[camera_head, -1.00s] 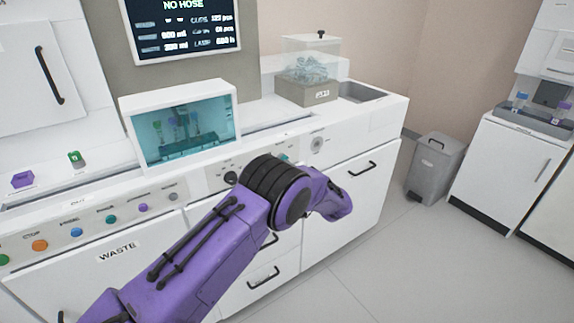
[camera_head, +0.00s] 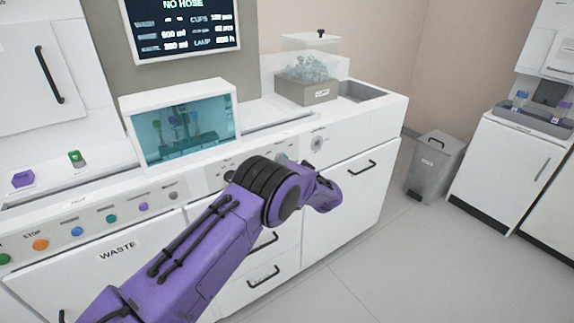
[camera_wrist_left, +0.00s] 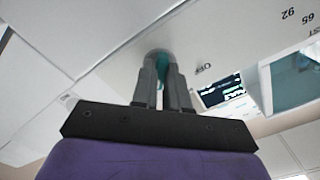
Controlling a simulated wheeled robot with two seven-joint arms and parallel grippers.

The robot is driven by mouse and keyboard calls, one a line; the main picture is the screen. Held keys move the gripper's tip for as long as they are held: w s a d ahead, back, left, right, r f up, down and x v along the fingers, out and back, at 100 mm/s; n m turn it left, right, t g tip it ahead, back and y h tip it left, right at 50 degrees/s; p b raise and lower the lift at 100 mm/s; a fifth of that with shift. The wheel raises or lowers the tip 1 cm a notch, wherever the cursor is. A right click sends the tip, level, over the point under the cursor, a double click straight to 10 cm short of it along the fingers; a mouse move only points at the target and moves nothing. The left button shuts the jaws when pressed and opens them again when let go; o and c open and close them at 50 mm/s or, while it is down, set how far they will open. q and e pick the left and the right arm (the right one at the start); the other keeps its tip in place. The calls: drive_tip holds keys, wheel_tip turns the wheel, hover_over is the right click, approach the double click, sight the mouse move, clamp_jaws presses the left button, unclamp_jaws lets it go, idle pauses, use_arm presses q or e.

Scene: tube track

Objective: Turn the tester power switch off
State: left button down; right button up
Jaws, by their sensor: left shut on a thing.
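The tester power switch appears as a teal knob (camera_wrist_left: 162,66) on the pale panel in the left wrist view, beside a label reading OFF. My left gripper (camera_wrist_left: 163,80) is shut on it, one grey finger on each side. The fingers cover much of the knob, so its exact turn is hard to tell. In the head view my purple left arm reaches across the front of the counter, and its wrist hides the fingers. My right gripper is not in view.
The counter panel carries coloured buttons, including an orange one (camera_head: 40,244), and a round dial (camera_head: 318,144). A teal-windowed box (camera_head: 182,125) stands on the counter under a screen (camera_head: 180,28) reading NO HOSE. A grey bin (camera_head: 434,165) stands right, with clear floor before it.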

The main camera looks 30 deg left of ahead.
use_arm(q)
drive_tip(key=shift+f+n+b, duration=0.15)
drive_tip(key=shift+n+b, duration=3.1)
drive_tip(key=shift+n, duration=5.55)
drive_tip(key=c, duration=1.1)
unclamp_jaws()
drive_tip(key=shift+c, duration=0.2)
drive_tip(key=v, duration=1)
drive_tip(key=shift+s+d, duration=0.15)
drive_tip(key=shift+d, duration=0.15)
